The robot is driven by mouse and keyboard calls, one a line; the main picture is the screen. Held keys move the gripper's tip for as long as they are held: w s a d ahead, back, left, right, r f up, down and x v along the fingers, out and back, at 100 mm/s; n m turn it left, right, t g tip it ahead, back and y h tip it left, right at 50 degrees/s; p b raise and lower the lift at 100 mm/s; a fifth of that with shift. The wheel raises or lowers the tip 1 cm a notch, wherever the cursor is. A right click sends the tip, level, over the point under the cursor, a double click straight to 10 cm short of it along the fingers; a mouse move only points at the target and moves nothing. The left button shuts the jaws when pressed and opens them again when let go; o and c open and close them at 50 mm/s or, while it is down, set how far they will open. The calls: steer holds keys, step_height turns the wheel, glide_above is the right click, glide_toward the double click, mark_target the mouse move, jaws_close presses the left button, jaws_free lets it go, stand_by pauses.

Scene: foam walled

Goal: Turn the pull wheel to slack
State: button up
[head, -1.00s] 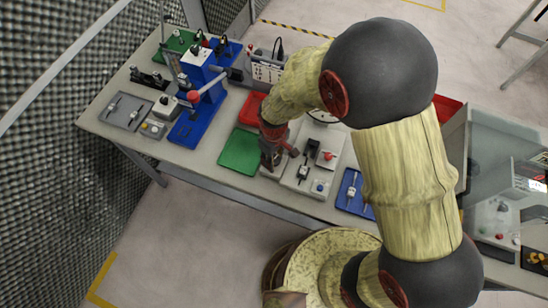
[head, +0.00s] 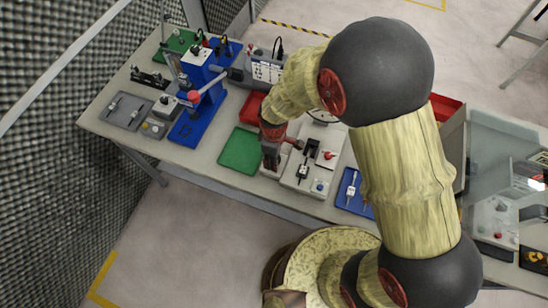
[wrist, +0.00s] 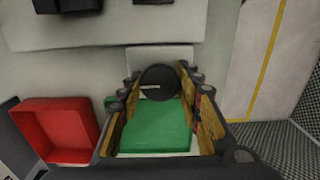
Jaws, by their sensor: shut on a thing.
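The pull wheel (wrist: 158,78) is a dark round knob with a pale mark, seen in the wrist view between my two fingers. My gripper (head: 271,162) is shut on it, one finger on each side. In the head view the gripper points down over a small pale base at the bench's front edge and hides the wheel. The wheel's setting cannot be read.
A green mat (head: 240,151) lies just left of my gripper, with a red tray (head: 252,107) behind it. A grey panel with switches (head: 311,168) stands close on the right, then a blue tray (head: 352,190). A blue press (head: 200,110) stands farther left.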

steer(key=o, duration=1.2)
step_height(320, 180, up, 12)
stand_by(0.6)
